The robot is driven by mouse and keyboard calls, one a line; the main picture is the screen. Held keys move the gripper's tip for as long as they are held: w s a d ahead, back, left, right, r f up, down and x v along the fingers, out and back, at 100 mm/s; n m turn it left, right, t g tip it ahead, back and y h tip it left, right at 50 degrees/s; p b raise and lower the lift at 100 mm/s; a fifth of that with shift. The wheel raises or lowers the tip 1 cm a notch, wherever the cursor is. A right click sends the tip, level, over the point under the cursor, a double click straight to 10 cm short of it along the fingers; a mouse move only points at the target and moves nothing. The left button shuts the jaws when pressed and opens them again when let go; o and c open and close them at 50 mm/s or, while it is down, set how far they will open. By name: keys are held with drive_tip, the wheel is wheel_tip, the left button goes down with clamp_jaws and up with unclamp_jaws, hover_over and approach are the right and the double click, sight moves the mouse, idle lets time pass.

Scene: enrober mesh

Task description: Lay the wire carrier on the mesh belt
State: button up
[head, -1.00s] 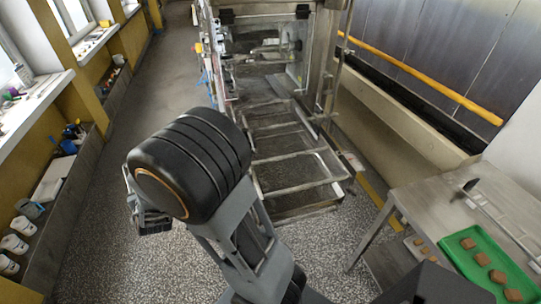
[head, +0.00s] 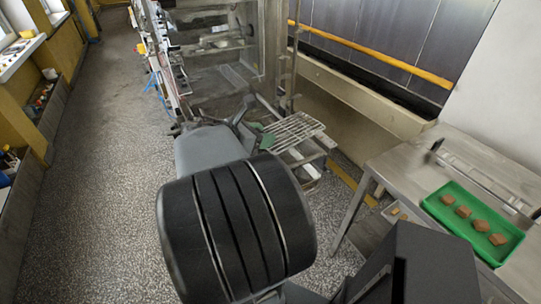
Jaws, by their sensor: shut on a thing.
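My gripper (head: 243,124) is out at the front end of the machine, past my grey forearm, and seen small. It is shut on the wire carrier (head: 298,131), a pale rack of parallel bars that extends to its right. A small green patch shows between the gripper and the bars. The mesh belt (head: 222,84) is the grey surface inside the machine, behind and to the left of the carrier. My arm hides its near part. I cannot tell whether the carrier touches the belt or frame below it.
A metal table (head: 402,178) stands at the right with a green tray (head: 437,213) of several brown pieces. A pale ledge with a yellow rail (head: 375,52) runs along the right wall. The speckled floor at the left is clear.

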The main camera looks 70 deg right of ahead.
drive_tip(key=s, duration=0.1)
drive_tip(key=s+m+g, duration=0.1)
drive_tip(key=s, duration=0.1)
drive_tip(key=shift+a+f+g+y, duration=0.1)
drive_tip(key=shift+f+g+y, duration=0.15)
drive_tip(key=shift+g+y, duration=0.05)
drive_tip(key=shift+w+f+m, duration=0.2)
drive_tip(key=shift+m, duration=0.1)
drive_tip(key=w+d+f, duration=0.1)
drive_tip(key=w, duration=0.1)
drive_tip(key=w+d+f, duration=0.1)
drive_tip(key=w, duration=0.1)
drive_tip(key=w+d+f, duration=0.1)
drive_tip(key=w+d, duration=0.1)
drive_tip(key=shift+w+f, duration=0.2)
drive_tip(key=shift+w, duration=0.2)
drive_tip(key=w+f, duration=0.1)
drive_tip(key=w+d+f, duration=0.1)
drive_tip(key=f, duration=0.1)
drive_tip(key=w+d+f, duration=0.1)
drive_tip(key=shift+w+f+p, duration=0.25)
drive_tip(key=shift+f+p, duration=0.05)
drive_tip(key=shift+f, duration=0.05)
drive_tip(key=shift+w+d+f, duration=0.15)
drive_tip(key=shift+w+f, duration=0.25)
drive_tip(key=shift+f, duration=0.15)
drive_tip(key=shift+w+f, duration=0.1)
drive_tip(key=shift+f, duration=1.55)
drive_tip(key=shift+f, duration=0.1)
